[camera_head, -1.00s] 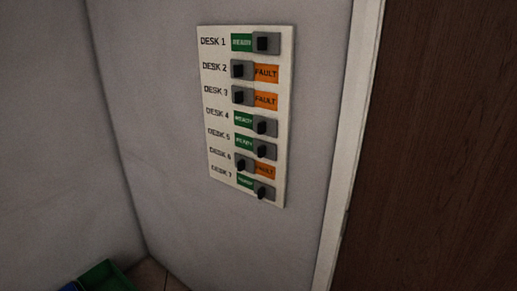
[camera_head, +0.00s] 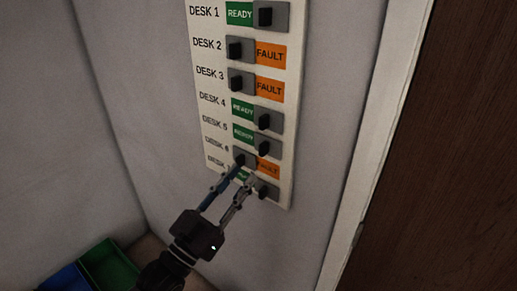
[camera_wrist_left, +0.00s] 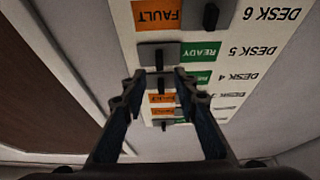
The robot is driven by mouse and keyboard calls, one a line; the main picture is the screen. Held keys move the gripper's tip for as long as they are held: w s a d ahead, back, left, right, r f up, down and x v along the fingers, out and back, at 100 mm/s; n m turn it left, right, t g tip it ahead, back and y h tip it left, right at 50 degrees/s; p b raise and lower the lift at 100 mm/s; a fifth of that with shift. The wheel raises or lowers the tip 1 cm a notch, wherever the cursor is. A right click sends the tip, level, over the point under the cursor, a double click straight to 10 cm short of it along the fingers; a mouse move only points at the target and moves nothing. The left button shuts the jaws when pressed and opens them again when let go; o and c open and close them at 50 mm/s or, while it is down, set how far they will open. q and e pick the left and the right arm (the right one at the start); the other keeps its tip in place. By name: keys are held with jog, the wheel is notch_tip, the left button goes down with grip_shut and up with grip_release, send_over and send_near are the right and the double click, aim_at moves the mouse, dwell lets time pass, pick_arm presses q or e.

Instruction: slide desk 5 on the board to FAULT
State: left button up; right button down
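The white board (camera_head: 218,140) hangs on the wall with a column of desk rows. The desk 5 slider (camera_head: 264,148) is at the right of its row, and the green READY label (camera_head: 243,132) shows beside it. In the left wrist view, which is upside down, the desk 5 slider (camera_wrist_left: 158,54) also shows beside READY. My left gripper (camera_head: 247,170) is open, its fingers apart and empty, overlapping the lower rows in the head view. In the wrist view its fingertips (camera_wrist_left: 160,74) appear on either side of the slider column. Contact cannot be told. My right gripper is not in view.
Desks 1 and 4 show READY; desks 2, 3 and 6 show orange FAULT. The gripper partly hides the desk 7 row. A brown door (camera_head: 445,170) with a pale frame stands to the right. Green (camera_head: 110,262) and blue (camera_head: 68,278) bins are at the lower left.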

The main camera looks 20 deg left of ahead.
aim_at(260, 152)
pick_arm(q)
jog(key=p+x, duration=0.3)
jog(key=x, duration=0.4)
jog(key=shift+w+d, duration=0.15)
jog(key=shift+w, duration=0.05)
grip_shut()
